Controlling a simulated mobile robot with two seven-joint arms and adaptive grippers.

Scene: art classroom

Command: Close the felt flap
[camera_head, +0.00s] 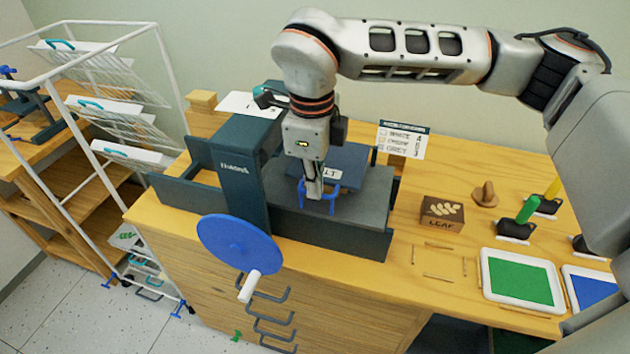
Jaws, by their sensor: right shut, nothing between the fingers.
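A dark blue felt flap (348,160) with a white label ending in "LT" is on the grey bed (368,190) of the press. It looks nearly flat, but I cannot tell whether it lies fully down. A bright blue handle (332,205) is at its front edge. My right gripper (315,196) points down over the flap's front left part, right at the handle. Its fingers are shut with nothing between them; I cannot tell whether they touch the handle. The gripper hides part of the label and flap. My left gripper is out of view.
The press tower (240,180) stands just left of my right gripper, with a blue crank wheel (238,240) in front. Right of the bed are a leaf block (441,213), a green ink tray (520,281) and a green-handled tool (521,218). A wire rack (165,70) stands left.

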